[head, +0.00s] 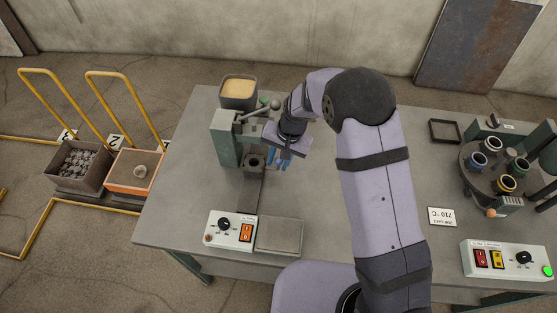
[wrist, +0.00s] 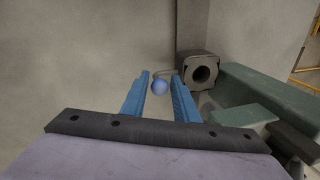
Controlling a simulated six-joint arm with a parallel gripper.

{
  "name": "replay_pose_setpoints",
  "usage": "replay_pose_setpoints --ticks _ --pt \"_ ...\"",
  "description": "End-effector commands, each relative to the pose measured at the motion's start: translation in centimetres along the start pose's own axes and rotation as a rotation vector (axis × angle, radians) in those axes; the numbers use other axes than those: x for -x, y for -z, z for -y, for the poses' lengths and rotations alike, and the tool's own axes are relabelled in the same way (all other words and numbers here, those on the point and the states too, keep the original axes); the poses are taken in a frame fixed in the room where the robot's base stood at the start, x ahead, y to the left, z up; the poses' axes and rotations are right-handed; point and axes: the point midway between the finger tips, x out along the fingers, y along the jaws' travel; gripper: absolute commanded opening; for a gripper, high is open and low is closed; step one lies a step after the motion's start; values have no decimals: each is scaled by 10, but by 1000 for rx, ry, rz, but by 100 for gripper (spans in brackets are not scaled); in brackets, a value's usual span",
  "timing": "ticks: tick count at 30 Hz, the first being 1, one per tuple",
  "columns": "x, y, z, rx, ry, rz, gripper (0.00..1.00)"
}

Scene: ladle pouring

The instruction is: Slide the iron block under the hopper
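The iron block (head: 252,171) is a dark grey block with a round hole in its top. It sits on a dark strip in front of the green machine (head: 226,150). The hopper (head: 238,103), a dark box of sand-coloured material, stands at the machine's back. My gripper (head: 279,163) is just right of the block, pointing down.
A lever (head: 258,110) slants over the machine near my wrist. A control box (head: 231,230) and a grey plate (head: 280,235) lie at the table's front. A round rack of coloured cups (head: 498,168) stands at the right. The middle of the table is partly hidden by my arm.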

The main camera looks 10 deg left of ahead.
Motion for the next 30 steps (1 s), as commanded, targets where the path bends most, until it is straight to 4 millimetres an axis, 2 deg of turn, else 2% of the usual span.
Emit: replay_pose_setpoints --ticks 5,18,30 --pt "12 1 0 0 2 -2 27" --pt "63 1 0 0 2 -4 27" --pt "72 0 0 -1 1 -2 27"
